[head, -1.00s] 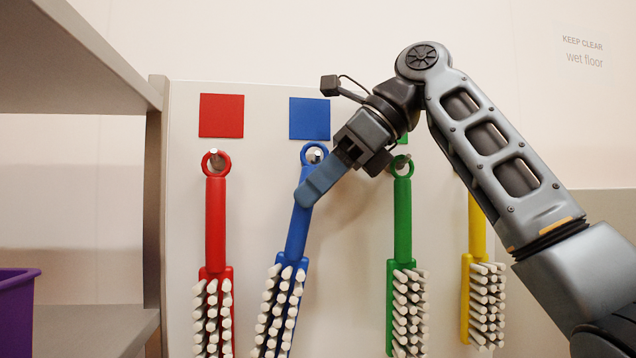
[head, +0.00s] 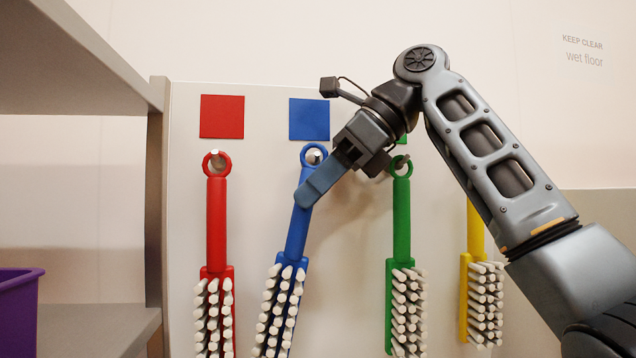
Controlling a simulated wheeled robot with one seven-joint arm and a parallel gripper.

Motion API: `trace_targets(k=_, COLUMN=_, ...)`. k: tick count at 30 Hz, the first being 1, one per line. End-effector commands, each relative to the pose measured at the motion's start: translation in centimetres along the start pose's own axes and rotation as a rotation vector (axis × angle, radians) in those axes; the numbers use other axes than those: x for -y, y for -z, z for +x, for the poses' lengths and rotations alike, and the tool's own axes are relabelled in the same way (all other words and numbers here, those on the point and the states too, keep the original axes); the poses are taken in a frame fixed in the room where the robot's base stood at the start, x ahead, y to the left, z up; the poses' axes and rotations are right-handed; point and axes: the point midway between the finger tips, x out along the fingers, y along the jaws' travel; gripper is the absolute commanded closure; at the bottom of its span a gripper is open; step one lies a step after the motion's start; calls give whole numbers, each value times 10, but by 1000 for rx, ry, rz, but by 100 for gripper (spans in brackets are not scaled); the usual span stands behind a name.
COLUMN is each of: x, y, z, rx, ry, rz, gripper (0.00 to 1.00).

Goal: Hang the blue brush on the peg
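The blue brush (head: 298,232) is below the blue square (head: 309,119) on the pale board. Its ring is around the peg (head: 314,155), and its handle leans, with the bristles down and to the left. My gripper (head: 309,195) reaches in from the upper right, with its finger across the upper handle just below the ring. Only one finger shows clearly, and the far side of the grip is hidden, so I cannot tell whether it is closed on the handle.
A red brush (head: 216,225) hangs to the left, and a green brush (head: 402,230) and a yellow brush (head: 477,265) hang to the right. A grey shelf (head: 95,325) and a purple bin (head: 18,310) stand at the far left.

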Motion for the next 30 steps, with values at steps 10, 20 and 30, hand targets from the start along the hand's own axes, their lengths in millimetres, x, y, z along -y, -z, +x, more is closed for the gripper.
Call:
trace_targets(k=10, x=9, y=4, z=-5, rx=4, ry=18, rz=28, gripper=45)
trace_targets(k=20, x=-1, y=0, z=-71, rx=11, ry=24, rz=11, gripper=40)
trace_targets(k=30, x=-7, y=-1, z=-86, rx=4, ry=7, rz=-1, gripper=40)
